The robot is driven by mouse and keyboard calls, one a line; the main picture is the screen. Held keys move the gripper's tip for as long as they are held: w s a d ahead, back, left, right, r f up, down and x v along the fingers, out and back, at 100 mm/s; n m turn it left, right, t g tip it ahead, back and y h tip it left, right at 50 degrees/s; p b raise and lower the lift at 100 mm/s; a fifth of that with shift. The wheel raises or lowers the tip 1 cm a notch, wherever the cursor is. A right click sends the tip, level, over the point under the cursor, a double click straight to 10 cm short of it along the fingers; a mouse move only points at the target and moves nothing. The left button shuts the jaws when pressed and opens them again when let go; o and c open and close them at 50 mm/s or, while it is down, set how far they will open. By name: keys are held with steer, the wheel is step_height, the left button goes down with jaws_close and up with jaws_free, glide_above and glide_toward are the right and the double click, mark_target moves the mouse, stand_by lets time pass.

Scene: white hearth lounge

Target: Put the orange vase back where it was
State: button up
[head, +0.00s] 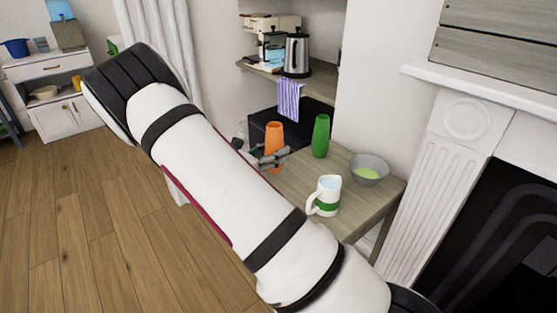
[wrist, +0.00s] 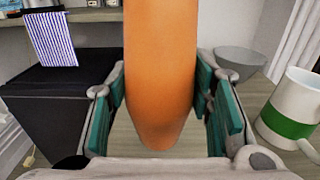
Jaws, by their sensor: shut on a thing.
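The orange vase (head: 274,141) is upright at the left part of the wooden side table (head: 301,176) in the head view. My gripper (head: 274,157) is around it, with the jaws closed on its sides. In the wrist view the vase (wrist: 160,75) stands between the two green-padded fingers (wrist: 160,108), and its top is cut off by the frame. The vase's lower end shows over the table top; I cannot tell whether it touches the wood. My arm hides part of the table's left side in the head view.
On the table are a green vase (head: 321,136), a grey bowl (head: 369,169) and a white mug with a green band (head: 326,195). A black cabinet (wrist: 55,105) stands beside the table.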

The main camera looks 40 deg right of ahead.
steer(key=shift+w+d, duration=0.25)
steer(key=shift+d, duration=0.65)
steer(key=shift+w+d+f+b, duration=0.15)
steer(key=shift+f+b, duration=0.15)
steer(key=shift+f, duration=0.6)
steer(key=shift+s+d+f+b, duration=0.15)
steer(key=shift+f+b, duration=0.15)
steer(key=shift+f, duration=0.6)
steer(key=shift+w+f, duration=0.15)
steer(key=o, duration=1.4)
